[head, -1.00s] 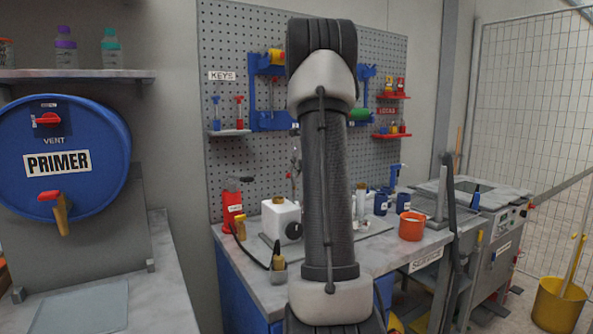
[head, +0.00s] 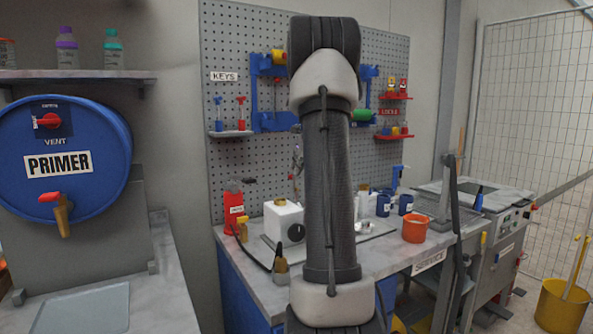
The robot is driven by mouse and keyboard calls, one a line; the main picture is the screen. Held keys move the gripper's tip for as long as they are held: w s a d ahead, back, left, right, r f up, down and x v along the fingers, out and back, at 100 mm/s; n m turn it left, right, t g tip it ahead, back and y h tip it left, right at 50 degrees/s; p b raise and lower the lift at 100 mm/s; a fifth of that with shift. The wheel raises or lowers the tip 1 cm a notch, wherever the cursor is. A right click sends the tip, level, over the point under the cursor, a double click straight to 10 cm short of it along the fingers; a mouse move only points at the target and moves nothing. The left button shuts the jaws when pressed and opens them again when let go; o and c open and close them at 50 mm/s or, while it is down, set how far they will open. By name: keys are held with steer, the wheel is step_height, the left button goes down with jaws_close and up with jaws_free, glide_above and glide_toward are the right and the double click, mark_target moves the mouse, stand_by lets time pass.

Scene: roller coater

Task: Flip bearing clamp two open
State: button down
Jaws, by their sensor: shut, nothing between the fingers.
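My dark arm stands upright through the middle of the head view, and my gripper does not show. No bearing clamp carrying a readable number two can be made out. A blue bracket (head: 262,98) on the pegboard holds a yellow part (head: 279,57) at its top. A second blue bracket (head: 370,78) shows right of my arm, with a green part (head: 362,115) near it. My arm hides the space between the brackets. I cannot tell whether either bracket is a clamp, or whether it is open.
The workbench (head: 390,256) holds a red bottle (head: 233,207), a white box (head: 284,220) and an orange cup (head: 414,228). A blue primer drum (head: 100,160) stands left. A grey machine (head: 495,250) and a yellow bucket (head: 562,305) stand right.

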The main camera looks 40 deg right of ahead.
steer(key=v, duration=1)
steer(key=shift+s+r, duration=0.25)
